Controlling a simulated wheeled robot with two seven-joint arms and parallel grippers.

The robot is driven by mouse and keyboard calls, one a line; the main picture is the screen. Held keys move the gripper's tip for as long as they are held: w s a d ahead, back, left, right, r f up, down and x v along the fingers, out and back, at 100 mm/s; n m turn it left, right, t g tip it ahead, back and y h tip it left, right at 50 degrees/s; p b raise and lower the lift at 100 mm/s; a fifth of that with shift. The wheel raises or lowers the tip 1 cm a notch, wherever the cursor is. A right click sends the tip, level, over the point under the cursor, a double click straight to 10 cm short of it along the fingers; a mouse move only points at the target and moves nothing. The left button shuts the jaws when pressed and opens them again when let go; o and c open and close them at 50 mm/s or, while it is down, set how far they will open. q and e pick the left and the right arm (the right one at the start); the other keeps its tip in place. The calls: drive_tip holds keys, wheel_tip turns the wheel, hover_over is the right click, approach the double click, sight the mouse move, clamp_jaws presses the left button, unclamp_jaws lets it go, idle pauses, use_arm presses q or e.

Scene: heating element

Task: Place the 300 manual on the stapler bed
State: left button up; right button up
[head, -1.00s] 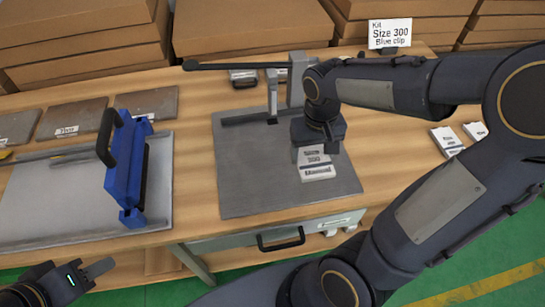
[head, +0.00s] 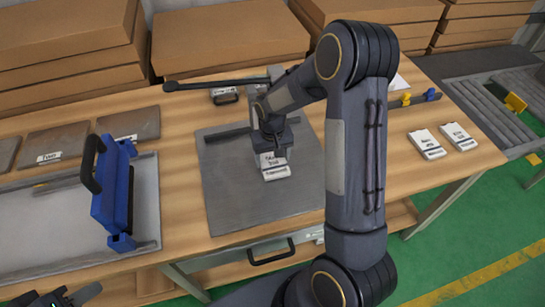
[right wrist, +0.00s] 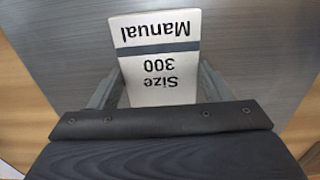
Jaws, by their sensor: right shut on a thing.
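The white 300 manual (head: 274,168), with a dark band, is in my right gripper (head: 272,152) over the grey stapler bed (head: 228,205), in front of the stapler's post. In the right wrist view the manual (right wrist: 160,60) shows "Size 300 Manual" upside down, between the two fingers (right wrist: 160,90). It looks flat and very close to the bed; I cannot tell whether it touches. The stapler's long black lever (head: 215,84) reaches left; its post is partly hidden by my arm. My left gripper (head: 75,296) is at the bottom left edge, partly cut off and away from the manual.
A blue clamp-like tool (head: 115,190) stands on a grey plate (head: 40,225) at left. Two more white manuals (head: 428,144) (head: 458,136) lie at right. Brown boxes (head: 225,40) line the back. A drawer handle (head: 271,252) is below the bed. The bed's front is clear.

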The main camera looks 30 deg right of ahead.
drive_tip(key=shift+f, duration=0.35)
drive_tip(key=shift+f, duration=0.1)
drive_tip(key=shift+f, duration=0.15)
drive_tip(key=o, duration=1)
